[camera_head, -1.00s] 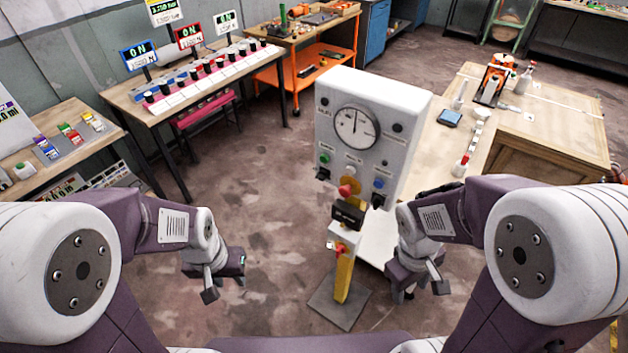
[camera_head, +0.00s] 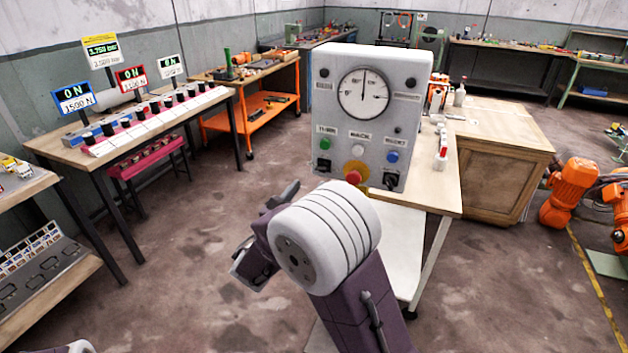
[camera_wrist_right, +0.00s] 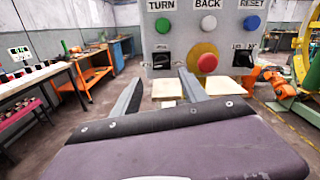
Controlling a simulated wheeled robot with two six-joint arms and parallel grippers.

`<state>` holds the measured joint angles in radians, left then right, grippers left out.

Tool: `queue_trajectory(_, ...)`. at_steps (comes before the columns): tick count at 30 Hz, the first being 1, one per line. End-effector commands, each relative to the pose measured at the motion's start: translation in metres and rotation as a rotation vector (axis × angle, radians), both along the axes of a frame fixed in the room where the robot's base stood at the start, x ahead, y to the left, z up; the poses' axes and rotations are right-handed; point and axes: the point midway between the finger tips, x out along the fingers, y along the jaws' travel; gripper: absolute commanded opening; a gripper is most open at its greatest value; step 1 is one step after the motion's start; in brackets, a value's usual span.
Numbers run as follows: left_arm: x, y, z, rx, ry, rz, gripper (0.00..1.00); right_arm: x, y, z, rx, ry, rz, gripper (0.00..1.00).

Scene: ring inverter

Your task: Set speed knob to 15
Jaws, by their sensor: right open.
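A white control panel (camera_head: 340,120) stands ahead, with a round dial (camera_head: 363,94) whose needle points nearly straight up. Below the buttons are two dark knobs, the left knob (camera_head: 322,167) and the right knob (camera_head: 390,180). The wrist view shows the left knob (camera_wrist_right: 161,59) and the right knob (camera_wrist_right: 243,59); I cannot read which is for speed. My right gripper (camera_wrist_right: 160,88) is open and empty, its fingers pointing toward the panel below the left knob, with no visible contact.
Between the knobs a red mushroom button (camera_wrist_right: 207,62) on yellow sticks out. Green (camera_wrist_right: 163,25), white (camera_wrist_right: 208,24) and blue (camera_wrist_right: 251,23) buttons sit above. A bench with displays (camera_head: 120,135) is at left, a wooden table (camera_head: 500,150) at right.

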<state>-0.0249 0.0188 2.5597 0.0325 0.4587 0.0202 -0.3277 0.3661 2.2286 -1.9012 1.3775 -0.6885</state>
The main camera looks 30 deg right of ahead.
Motion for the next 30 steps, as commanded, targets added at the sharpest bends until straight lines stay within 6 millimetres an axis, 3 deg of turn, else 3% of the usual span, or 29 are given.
queue_trajectory(9, 0.0, 0.0, 0.002, 0.0, 0.0, 0.0, 0.36, 0.039, -0.049, 0.0, 0.0, 0.001, -0.005, 0.51)
queue_trajectory(20, 0.0, 0.0, 0.002, 0.0, 0.001, 0.0, 0.36, 0.047, -0.057, 0.0, 0.0, 0.001, -0.001, 0.51)
queue_trajectory(26, 0.0, 0.0, 0.002, 0.0, 0.001, 0.0, 0.36, 0.047, -0.056, 0.0, 0.001, 0.001, -0.002, 0.01)
queue_trajectory(30, 0.0, 0.0, 0.002, 0.0, 0.001, 0.0, 0.36, 0.047, -0.056, -0.001, 0.002, 0.0, -0.002, 0.0)
